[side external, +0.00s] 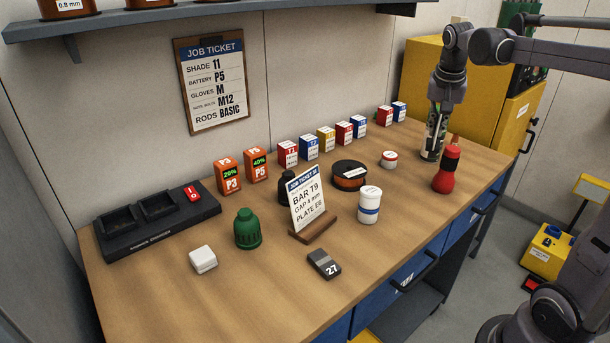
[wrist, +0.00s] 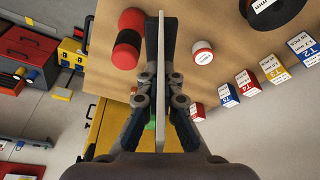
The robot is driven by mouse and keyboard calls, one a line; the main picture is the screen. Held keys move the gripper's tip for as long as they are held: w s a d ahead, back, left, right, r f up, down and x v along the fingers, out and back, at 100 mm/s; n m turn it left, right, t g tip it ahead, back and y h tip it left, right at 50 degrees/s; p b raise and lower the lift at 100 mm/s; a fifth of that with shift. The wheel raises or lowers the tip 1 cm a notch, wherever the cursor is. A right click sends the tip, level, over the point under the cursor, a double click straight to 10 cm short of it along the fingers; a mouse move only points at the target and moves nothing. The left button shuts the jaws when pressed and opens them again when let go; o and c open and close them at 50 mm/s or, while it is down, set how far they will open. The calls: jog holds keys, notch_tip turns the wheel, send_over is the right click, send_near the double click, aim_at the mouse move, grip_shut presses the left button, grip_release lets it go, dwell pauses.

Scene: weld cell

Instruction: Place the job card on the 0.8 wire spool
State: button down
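My gripper (side external: 433,150) hangs upright above the back right of the bench. It is shut on a thin, flat, pale card (wrist: 161,75), seen edge-on in the wrist view; its printing is not readable there. A black spool with orange-brown wire (side external: 350,175) lies flat on the bench, left of my gripper and apart from it. Part of this spool (wrist: 285,12) shows in the wrist view, its label cut off. A spool labelled 0.8 mm (side external: 68,6) stands on the wall shelf. A job ticket (side external: 308,203) stands in a wooden holder on the bench.
A small red-and-white tin (side external: 389,159) lies between gripper and spool. A white jar (side external: 369,205) stands in front of the spool. Several small boxes (side external: 326,139) line the back. The front right bench is clear.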

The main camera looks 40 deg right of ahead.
jog(key=w+a+n, duration=0.3)
jog(key=w, duration=0.6)
send_near(349, 163)
jog(key=shift+d+f+t+y, duration=0.15)
jog(key=shift+d+t+y, duration=0.2)
jog(key=shift+d, duration=0.3)
jog(key=shift+f, duration=1.75)
jog(key=shift+f, duration=0.1)
jog(key=c, duration=1.5)
grip_release()
